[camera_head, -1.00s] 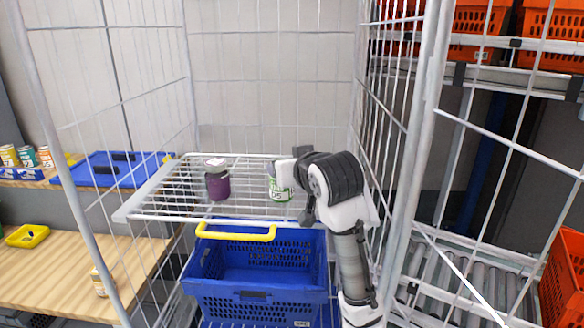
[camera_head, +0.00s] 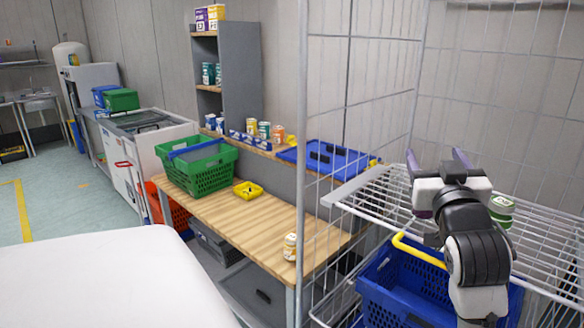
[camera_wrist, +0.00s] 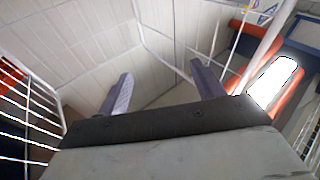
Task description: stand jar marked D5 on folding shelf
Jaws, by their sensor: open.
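A white-and-green jar (camera_head: 502,208) stands upright on the white wire folding shelf (camera_head: 560,232), partly behind my arm. Its marking cannot be read now; a second ago its label seemed to read D5. My gripper (camera_head: 437,160) is open and empty, to the left of this jar and apart from it, with its fingers pointing up and away. In the wrist view nothing is between the fingers (camera_wrist: 160,88). A sliver of a purple jar (camera_head: 424,214) shows beside my gripper, mostly hidden by it.
Wire mesh walls of the cage (camera_head: 375,100) surround the shelf. A blue crate (camera_head: 385,290) with a yellow handle sits below it. To the left is a wooden bench (camera_head: 225,215) with a green crate (camera_head: 205,180), a yellow tray (camera_head: 248,190) and a small jar (camera_head: 290,247).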

